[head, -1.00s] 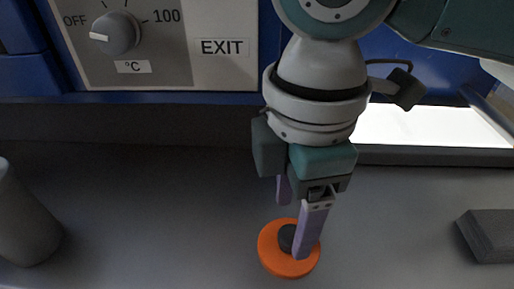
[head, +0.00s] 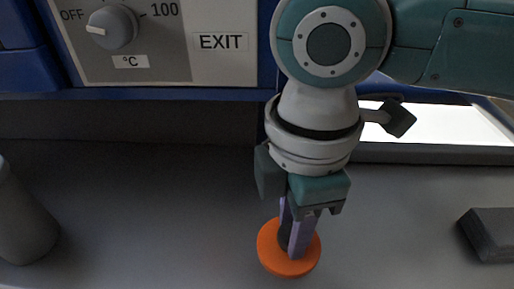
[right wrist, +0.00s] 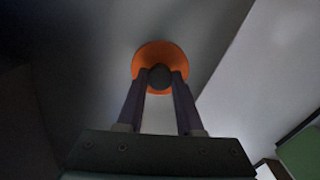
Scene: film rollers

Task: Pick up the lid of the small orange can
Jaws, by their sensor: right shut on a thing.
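The orange lid (head: 270,254) of the small can is a round disc with a dark knob in its middle, seen from above at the lower centre of the head view. The can body below it cannot be made out. My right gripper (head: 290,247) reaches down over the lid with its purple fingers shut on the dark knob. In the right wrist view the orange lid (right wrist: 160,50) lies beyond the fingers, and the dark knob (right wrist: 160,77) sits between the fingertips. My left gripper is not in view.
A grey cylinder (head: 25,220) stands at the left edge. A dark grey block (head: 490,233) lies at the right. Behind is a blue machine with a temperature knob (head: 112,27) and an EXIT label (head: 221,41). The grey surface around the lid is clear.

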